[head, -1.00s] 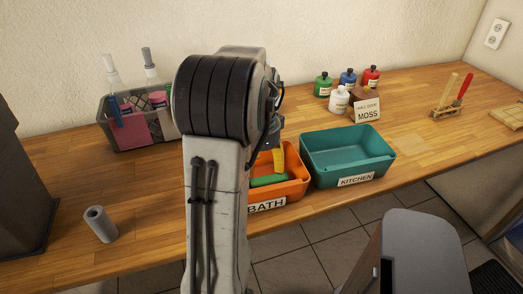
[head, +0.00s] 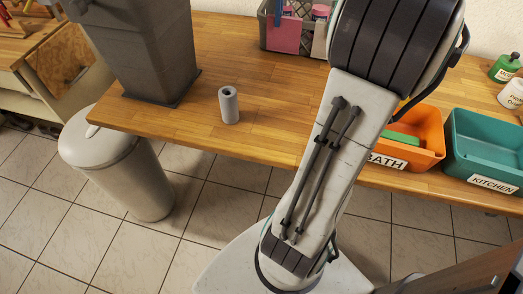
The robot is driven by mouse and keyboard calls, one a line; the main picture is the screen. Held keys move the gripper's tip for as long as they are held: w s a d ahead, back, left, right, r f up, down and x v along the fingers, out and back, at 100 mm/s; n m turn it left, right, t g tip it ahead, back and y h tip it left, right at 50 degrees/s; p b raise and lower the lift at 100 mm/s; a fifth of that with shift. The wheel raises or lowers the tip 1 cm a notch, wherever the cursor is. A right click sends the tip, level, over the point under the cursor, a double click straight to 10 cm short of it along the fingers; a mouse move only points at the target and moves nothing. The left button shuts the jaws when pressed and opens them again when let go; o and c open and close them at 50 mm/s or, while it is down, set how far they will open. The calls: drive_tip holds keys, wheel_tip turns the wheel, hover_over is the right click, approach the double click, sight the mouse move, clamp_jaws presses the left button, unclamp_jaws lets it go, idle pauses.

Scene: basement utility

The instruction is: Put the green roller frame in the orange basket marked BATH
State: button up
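The orange basket marked BATH (head: 424,131) stands on the wooden counter at the right, partly hidden behind my arm. A green piece (head: 402,140) lies inside it, low down against the near left part. Only part of it shows, so I cannot tell for certain that it is the green roller frame. My gripper is not in view; my arm's upper links cover that area.
The teal basket marked KITCHEN (head: 487,150) stands right of the orange one. A grey roll (head: 229,106) stands on the counter (head: 270,140). A dark grey bin (head: 150,60) and pale trash can (head: 118,165) are left. A grey caddy (head: 283,38) and bottles (head: 506,67) stand behind.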

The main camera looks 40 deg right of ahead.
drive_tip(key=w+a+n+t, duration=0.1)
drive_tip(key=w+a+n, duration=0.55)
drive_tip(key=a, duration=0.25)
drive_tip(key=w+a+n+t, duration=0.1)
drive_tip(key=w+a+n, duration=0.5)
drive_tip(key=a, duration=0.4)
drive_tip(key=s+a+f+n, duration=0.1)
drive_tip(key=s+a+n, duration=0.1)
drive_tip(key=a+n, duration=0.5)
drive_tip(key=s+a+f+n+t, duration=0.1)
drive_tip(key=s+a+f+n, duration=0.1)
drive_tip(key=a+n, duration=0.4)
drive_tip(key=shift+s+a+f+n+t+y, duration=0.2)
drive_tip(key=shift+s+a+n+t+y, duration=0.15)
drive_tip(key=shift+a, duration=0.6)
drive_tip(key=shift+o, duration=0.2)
